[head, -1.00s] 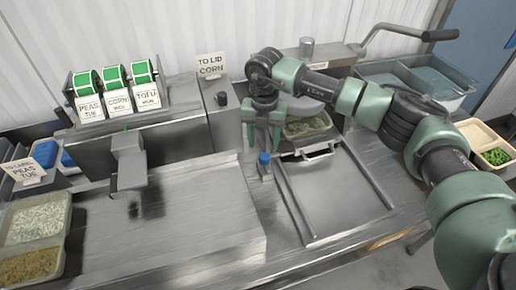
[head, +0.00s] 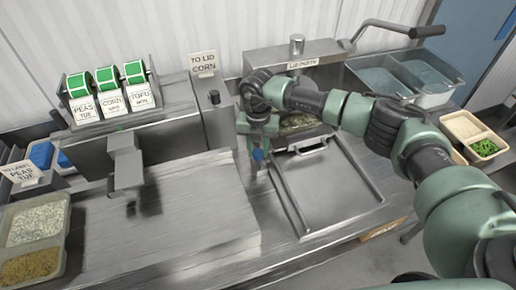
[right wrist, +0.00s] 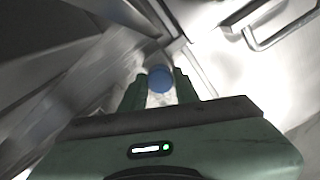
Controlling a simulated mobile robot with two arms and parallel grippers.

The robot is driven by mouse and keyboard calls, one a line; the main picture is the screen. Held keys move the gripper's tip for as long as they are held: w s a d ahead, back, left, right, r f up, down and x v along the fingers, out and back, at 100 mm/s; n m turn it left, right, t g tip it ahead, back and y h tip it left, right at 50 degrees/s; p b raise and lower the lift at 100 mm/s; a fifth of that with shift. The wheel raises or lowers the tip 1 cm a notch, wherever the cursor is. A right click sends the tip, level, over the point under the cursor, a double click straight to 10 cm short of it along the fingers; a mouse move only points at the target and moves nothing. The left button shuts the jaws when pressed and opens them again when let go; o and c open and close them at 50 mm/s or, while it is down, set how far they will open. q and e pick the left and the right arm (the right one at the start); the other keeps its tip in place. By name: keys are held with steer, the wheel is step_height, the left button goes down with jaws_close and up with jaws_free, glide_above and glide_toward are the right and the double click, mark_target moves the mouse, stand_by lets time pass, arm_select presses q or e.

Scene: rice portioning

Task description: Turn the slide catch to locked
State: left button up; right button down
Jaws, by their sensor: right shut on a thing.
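The slide catch is a small post with a blue knob (head: 258,155), beside the left rail of the metal slide (head: 330,190). My right gripper (head: 258,146) has come down over the knob and is shut on it. In the right wrist view the blue knob (right wrist: 161,79) sits between the two green fingers (right wrist: 160,88). The catch's base is mostly hidden, so I cannot tell how it is turned. My left gripper is not in view.
A filled tray (head: 300,125) sits behind the slide's handle (head: 305,146). A steel lid press (head: 300,60) with a long lever stands at the back. A label stand (head: 110,92) is at the left. The steel counter (head: 190,215) left of the slide is clear.

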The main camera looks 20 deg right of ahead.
steer(key=shift+f+n+b, duration=0.15)
steer(key=shift+n+b, duration=0.65)
steer(key=shift+b, duration=0.3)
steer(key=n+b, duration=1.1)
steer(key=n, duration=0.1)
steer(key=shift+r+n+b, duration=0.15)
steer(key=shift+n+b, duration=0.45)
steer(key=shift+n, duration=0.45)
steer(key=shift+r+n+b, duration=0.1)
steer(key=shift+n+b, duration=0.45)
steer(key=shift+n, duration=0.5)
steer(key=c, duration=1.1)
jaws_free()
steer(key=shift+o, duration=0.2)
